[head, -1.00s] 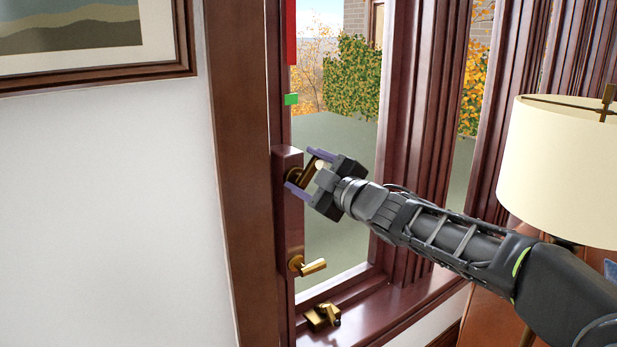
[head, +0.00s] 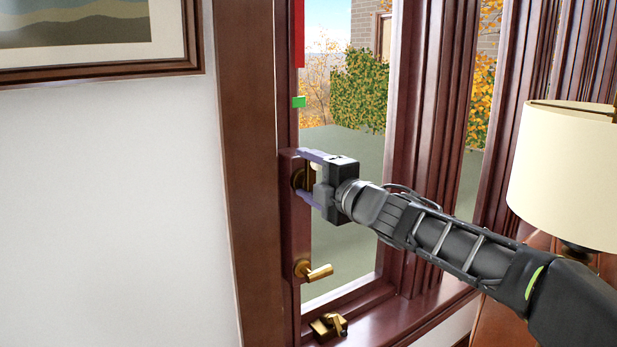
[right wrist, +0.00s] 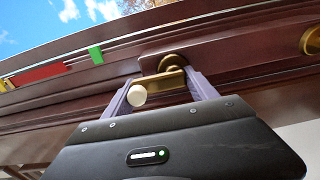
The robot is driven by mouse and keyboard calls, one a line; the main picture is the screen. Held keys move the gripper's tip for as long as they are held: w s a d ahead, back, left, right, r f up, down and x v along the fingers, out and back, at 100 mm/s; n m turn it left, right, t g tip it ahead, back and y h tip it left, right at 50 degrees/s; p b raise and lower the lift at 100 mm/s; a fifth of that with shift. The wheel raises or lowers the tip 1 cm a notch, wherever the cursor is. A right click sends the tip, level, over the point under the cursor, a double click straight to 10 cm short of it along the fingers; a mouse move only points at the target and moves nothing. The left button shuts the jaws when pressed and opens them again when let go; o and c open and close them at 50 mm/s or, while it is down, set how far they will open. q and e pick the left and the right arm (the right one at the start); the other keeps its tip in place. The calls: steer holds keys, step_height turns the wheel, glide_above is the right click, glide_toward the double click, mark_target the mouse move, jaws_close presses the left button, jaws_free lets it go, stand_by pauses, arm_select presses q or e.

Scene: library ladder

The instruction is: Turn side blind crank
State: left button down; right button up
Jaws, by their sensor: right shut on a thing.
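The side blind crank (head: 299,179) is a brass fitting with a pale knob, mounted on the dark red window frame. My right gripper (head: 306,177) reaches it from the right, one purple finger above and one below. In the head view the gripper hides most of the crank arm. In the right wrist view, the crank (right wrist: 164,84) with its white knob (right wrist: 137,96) lies between the two fingers of the right gripper (right wrist: 160,87), which is shut on it. A red strip (head: 299,32) runs down the frame above, ending over a green marker (head: 298,102). My left gripper is out of view.
A brass lever handle (head: 313,271) sits below the crank on the same frame, and a brass latch (head: 328,327) is on the sill. A lamp with a cream shade (head: 565,165) stands close to my right arm. A framed picture (head: 100,72) hangs on the left wall.

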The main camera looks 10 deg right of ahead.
stand_by(0.3)
steer(key=o, duration=1.4)
steer(key=shift+c, duration=0.2)
steer(key=v, duration=0.8)
steer(key=shift+a, duration=0.1)
